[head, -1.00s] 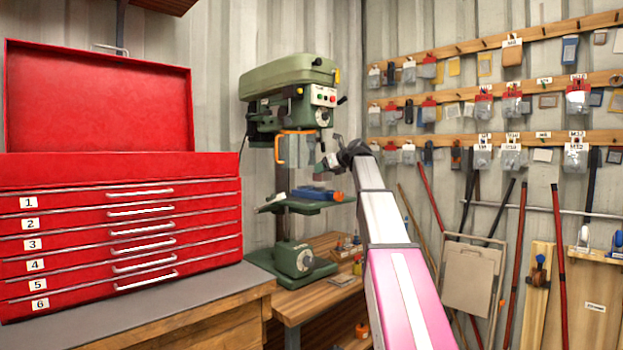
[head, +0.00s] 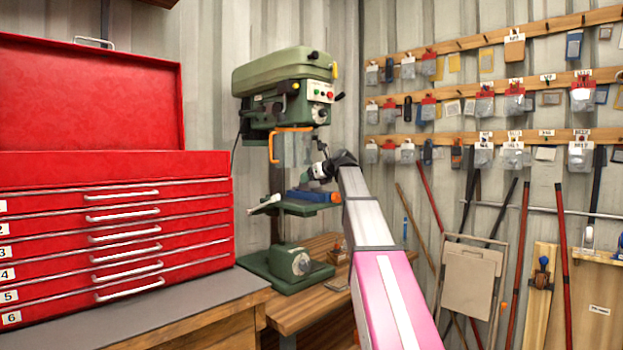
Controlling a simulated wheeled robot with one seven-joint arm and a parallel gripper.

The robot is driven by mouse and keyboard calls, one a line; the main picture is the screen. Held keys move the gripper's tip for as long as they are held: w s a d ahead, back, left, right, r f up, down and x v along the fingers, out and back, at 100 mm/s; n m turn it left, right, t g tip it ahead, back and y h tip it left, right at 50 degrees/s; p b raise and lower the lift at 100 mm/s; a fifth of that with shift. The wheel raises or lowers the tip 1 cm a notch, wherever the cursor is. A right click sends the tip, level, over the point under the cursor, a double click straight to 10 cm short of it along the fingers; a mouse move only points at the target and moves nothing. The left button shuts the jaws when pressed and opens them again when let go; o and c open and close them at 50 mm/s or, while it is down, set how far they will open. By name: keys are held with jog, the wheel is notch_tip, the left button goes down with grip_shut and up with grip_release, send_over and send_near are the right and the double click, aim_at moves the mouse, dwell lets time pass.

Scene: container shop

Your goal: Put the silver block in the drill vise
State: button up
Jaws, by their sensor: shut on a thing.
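The drill vise (head: 312,196) is blue and sits on the green table of the drill press (head: 287,95). My gripper (head: 311,176) is just above the vise, below the drill head and beside its clear guard. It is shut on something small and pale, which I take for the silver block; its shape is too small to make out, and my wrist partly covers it. The held thing looks a little above the vise. I cannot tell whether it touches the vise or how it lines up with the jaws.
An orange-framed clear guard (head: 291,145) hangs close to my gripper's left. A red tool chest (head: 110,170) stands at the left on a grey-topped bench (head: 185,315). Boards with hanging packets (head: 490,140) line the right wall. The wooden bench beneath the press holds small items.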

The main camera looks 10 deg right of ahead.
jog(key=o, duration=1.3)
jog(key=shift+o, duration=0.2)
jog(key=shift+s+r, duration=0.1)
jog(key=shift+r, duration=0.15)
jog(key=v, duration=1.1)
jog(key=shift+s+d, duration=0.3)
